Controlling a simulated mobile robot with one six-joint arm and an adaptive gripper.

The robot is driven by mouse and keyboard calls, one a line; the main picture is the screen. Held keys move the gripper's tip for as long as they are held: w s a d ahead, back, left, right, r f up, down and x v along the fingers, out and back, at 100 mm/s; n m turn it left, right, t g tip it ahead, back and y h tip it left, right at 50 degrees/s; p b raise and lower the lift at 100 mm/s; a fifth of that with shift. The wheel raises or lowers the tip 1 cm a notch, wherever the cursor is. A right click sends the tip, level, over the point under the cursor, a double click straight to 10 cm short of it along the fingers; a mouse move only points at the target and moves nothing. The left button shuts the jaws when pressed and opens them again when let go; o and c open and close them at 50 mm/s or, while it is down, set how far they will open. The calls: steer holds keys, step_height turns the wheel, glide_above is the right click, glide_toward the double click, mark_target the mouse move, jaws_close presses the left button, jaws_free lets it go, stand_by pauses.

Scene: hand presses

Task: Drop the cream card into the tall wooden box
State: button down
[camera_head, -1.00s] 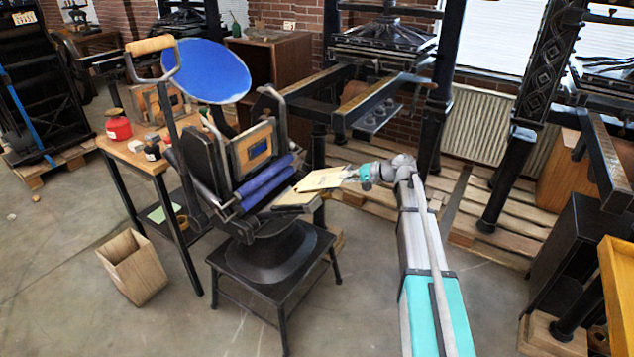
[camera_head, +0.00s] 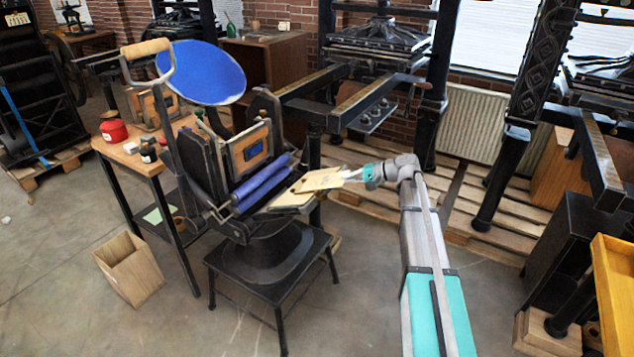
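The cream card (camera_head: 319,180) is a flat, pale sheet at the right side of the small black press, beside its blue rollers. My gripper (camera_head: 351,175) reaches it from the right and its fingertips meet the card's right edge. The fingers look closed on that edge, though they are small here. The card overlaps the press's small feed board (camera_head: 290,200) in the picture; I cannot tell whether they touch. The tall wooden box (camera_head: 132,270) stands open-topped on the floor at the lower left, away from my gripper.
The press (camera_head: 255,165) with its blue disc (camera_head: 200,72) stands on a black stool (camera_head: 270,275) between my gripper and the box. A wooden side table (camera_head: 125,150) with a red tin (camera_head: 114,131) is behind the box. Floor in front of the box is clear.

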steer(key=shift+s+d+r, duration=0.1)
steer(key=shift+d, duration=0.1)
stand_by(0.4)
steer(key=shift+s+d+r+p, duration=0.15)
steer(key=shift+d+r+p, duration=0.3)
steer(key=shift+r+p, duration=0.25)
steer(key=shift+s+d+r+p, duration=0.2)
steer(key=shift+d+r+p, duration=0.2)
steer(key=shift+r+p, duration=0.35)
steer(key=shift+s+d+r+p, duration=0.15)
steer(key=shift+d+r+p, duration=0.3)
steer(key=shift+r+p, duration=0.25)
steer(key=shift+f, duration=0.1)
step_height(320, 180, up, 14)
steer(key=p, duration=1.4)
stand_by(0.9)
steer(key=shift+a, duration=0.1)
stand_by(0.7)
